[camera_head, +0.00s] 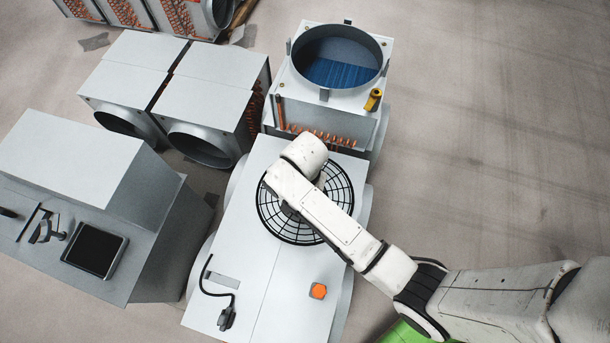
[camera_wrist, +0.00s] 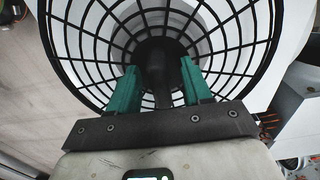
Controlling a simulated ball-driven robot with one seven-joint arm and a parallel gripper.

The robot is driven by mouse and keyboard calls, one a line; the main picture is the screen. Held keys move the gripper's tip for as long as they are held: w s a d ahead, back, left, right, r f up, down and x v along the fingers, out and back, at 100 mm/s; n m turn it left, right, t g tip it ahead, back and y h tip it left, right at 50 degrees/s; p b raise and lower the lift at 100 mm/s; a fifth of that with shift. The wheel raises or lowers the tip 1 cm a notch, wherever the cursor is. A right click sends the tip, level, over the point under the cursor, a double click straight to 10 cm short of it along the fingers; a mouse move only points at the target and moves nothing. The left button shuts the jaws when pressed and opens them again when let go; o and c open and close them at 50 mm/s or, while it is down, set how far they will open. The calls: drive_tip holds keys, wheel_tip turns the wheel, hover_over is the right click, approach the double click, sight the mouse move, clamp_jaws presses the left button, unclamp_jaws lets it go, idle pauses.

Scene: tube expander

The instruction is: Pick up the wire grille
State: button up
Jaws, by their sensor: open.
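The wire grille (camera_head: 337,214) is round and black, with rings and spokes around a solid centre. In the wrist view the grille (camera_wrist: 95,45) fills the upper part of the picture. My gripper (camera_wrist: 158,78) shows two green fingers, apart, on either side of a dark piece at the grille's centre. I cannot tell whether the fingers touch it. In the head view my gripper is hidden behind my arm's end.
An orange block (camera_head: 318,291) and a black cable with a plug (camera_head: 226,317) lie on the same white top (camera_head: 262,278). A box unit with a round open collar (camera_head: 340,62) stands behind. A grey console (camera_head: 150,215) stands at the left. The floor at right is clear.

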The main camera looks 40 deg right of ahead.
drive_tip(key=shift+c, duration=0.4)
clamp_jaws()
